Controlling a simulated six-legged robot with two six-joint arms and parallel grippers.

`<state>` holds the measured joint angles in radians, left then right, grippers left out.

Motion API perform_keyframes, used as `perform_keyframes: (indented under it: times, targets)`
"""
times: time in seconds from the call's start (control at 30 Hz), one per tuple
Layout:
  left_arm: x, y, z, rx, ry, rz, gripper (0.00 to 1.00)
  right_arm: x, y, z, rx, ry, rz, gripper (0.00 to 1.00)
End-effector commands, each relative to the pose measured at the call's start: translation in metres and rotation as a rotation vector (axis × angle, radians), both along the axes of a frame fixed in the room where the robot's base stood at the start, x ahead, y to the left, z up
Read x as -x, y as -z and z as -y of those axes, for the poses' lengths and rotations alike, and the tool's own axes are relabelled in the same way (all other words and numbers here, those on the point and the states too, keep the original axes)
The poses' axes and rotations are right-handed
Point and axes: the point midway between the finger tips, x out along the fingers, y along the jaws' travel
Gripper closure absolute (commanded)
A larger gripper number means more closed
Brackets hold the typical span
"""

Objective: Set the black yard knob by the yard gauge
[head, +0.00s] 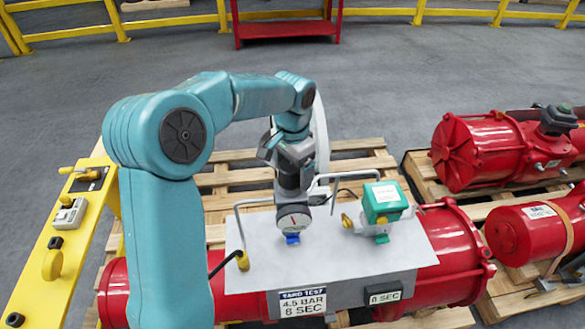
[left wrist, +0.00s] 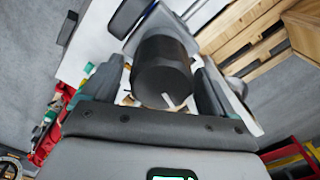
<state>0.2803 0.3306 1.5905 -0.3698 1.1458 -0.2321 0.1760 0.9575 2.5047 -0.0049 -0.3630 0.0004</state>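The black yard knob (left wrist: 163,75) fills the middle of the left wrist view, with a white mark on its end face. My left gripper (left wrist: 160,88) has its fingers on either side of the knob. A narrow gap shows on the knob's left, so the fingers look open around it. In the head view the left gripper (head: 291,165) points down over the regulator and hides much of the knob. The round white yard gauge (head: 293,218) faces me just below; its needle is too small to read surely. My right gripper is not in view.
A grey plate (head: 260,265) on a red actuator carries the regulator, bent pipes and a green box (head: 384,201). Its sign (head: 303,303) reads YARD TEST, 4.5 BAR, 8 SEC. A yellow control stand (head: 50,255) is at left. More red actuators (head: 480,150) lie on pallets at right.

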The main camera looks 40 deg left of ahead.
Motion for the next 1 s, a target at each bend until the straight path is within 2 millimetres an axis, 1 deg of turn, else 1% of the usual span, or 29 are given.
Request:
perform_keyframes:
  times: [0.17, 0.27, 0.37, 0.6, 0.7, 0.83, 0.9, 1.0]
  targets:
    - [0.000, -0.001, 0.000, 0.000, 0.000, 0.000, 0.13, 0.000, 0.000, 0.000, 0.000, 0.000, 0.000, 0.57]
    - [-0.001, -0.010, 0.000, -0.001, -0.001, 0.003, 0.13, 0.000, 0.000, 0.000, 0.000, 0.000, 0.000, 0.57]
    - [-0.001, -0.028, 0.000, -0.001, -0.001, 0.005, 0.13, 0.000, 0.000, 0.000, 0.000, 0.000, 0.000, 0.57]
    - [-0.001, -0.094, 0.000, -0.001, 0.001, 0.006, 0.13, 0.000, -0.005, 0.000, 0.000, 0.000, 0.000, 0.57]
    - [-0.001, -0.119, 0.000, -0.001, 0.000, 0.004, 0.13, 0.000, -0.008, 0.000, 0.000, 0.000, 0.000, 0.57]
    - [-0.001, -0.144, 0.000, -0.001, 0.000, 0.003, 0.13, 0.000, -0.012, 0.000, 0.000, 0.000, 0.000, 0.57]
    - [-0.001, -0.153, 0.000, -0.001, 0.000, 0.002, 0.13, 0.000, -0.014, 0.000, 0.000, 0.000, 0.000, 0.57]
    - [0.000, -0.161, 0.000, 0.000, 0.000, 0.000, 0.13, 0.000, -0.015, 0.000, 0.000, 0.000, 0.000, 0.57]
